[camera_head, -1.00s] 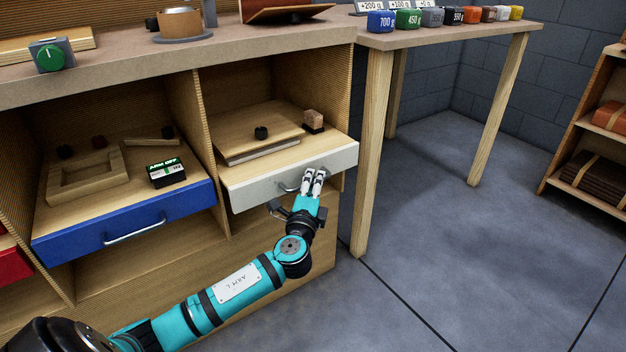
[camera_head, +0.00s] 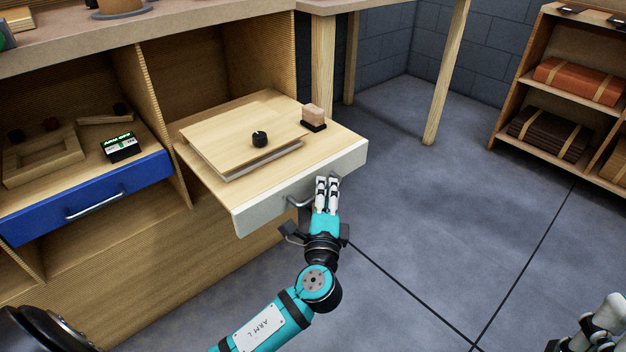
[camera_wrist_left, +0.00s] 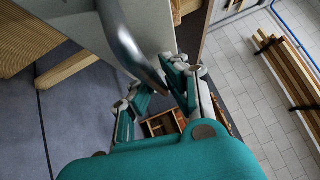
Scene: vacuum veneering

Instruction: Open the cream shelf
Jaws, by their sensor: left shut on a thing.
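The cream shelf (camera_head: 300,185) is a pull-out shelf with a cream front, standing well out of its cabinet bay in the head view. My left gripper (camera_head: 328,183) is at its front, shut on the metal handle (camera_head: 297,203). In the left wrist view the handle (camera_wrist_left: 128,45) runs down between my left fingers (camera_wrist_left: 150,90), and the cream front (camera_wrist_left: 75,35) fills the upper left. On the shelf lie flat wooden boards (camera_head: 235,135) with a black knob (camera_head: 260,139), and a small wooden block (camera_head: 313,117) on a black base. My right gripper (camera_head: 605,318) shows partly at the bottom right corner.
A blue-fronted shelf (camera_head: 95,200) is to the left, with a wooden frame and a small black box (camera_head: 119,147) on it. A table leg (camera_head: 323,65) stands just behind the cream shelf. A rack (camera_head: 565,105) stands at the right; the floor between is clear.

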